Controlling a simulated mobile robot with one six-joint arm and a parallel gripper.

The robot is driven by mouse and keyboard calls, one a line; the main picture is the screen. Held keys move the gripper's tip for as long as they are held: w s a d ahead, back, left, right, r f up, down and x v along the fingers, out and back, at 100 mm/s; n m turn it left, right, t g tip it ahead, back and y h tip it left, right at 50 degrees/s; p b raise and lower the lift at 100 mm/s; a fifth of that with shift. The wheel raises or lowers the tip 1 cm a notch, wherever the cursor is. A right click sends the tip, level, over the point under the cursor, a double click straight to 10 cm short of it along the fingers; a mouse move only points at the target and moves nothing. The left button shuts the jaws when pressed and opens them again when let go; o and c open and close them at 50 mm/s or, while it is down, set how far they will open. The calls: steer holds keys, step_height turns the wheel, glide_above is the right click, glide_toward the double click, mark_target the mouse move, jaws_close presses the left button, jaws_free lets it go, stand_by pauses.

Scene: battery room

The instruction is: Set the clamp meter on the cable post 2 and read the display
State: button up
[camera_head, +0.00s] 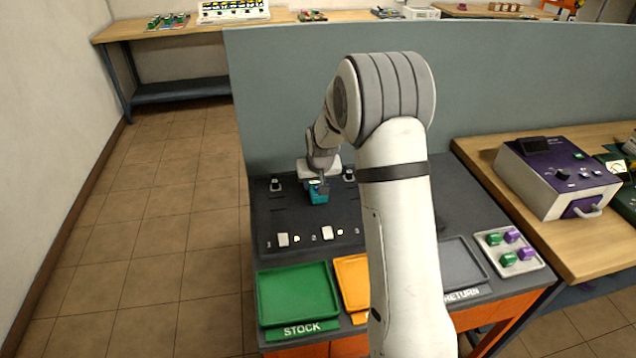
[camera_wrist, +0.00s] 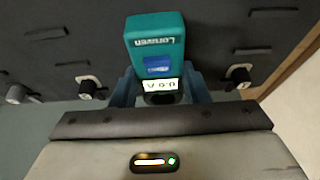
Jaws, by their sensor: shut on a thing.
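The teal clamp meter (camera_head: 318,192) is at the black cable panel (camera_head: 300,215), between two visible posts. In the wrist view the clamp meter (camera_wrist: 155,45) sits between the fingers of my gripper (camera_wrist: 158,90), which is shut on it. Its lit display (camera_wrist: 160,85) is upside down and appears to read 0.0 A. Post 1 (camera_head: 275,184) stands to the left and another post (camera_head: 349,175) to the right. The position of cable post 2 is hidden behind the meter and gripper. I cannot tell whether the jaw is around it.
Switches (camera_head: 283,240) sit at the panel's front, by printed numbers. A green STOCK tray (camera_head: 297,293), an orange tray (camera_head: 351,280) and a grey RETURN tray (camera_head: 462,262) lie in front. A grey partition (camera_head: 270,90) rises behind. A purple instrument (camera_head: 557,175) stands right.

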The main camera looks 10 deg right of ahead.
steer(key=shift+f+b, duration=0.5)
steer(key=shift+f, duration=0.05)
steer(key=o, duration=1)
steer(key=shift+c, duration=0.2)
steer(key=shift+p+v, duration=2.1)
steer(key=shift+v, duration=3.5)
steer(key=shift+f, duration=0.1)
steer(key=s+r, duration=0.3)
steer(key=s, duration=0.8)
steer(key=s+r, duration=0.4)
steer(key=s, duration=0.7)
steer(key=s+r+g, duration=0.1)
steer(key=s+r, duration=0.3)
steer(key=s, duration=0.7)
steer(key=shift+d+r, duration=0.15)
steer(key=shift+d, duration=0.1)
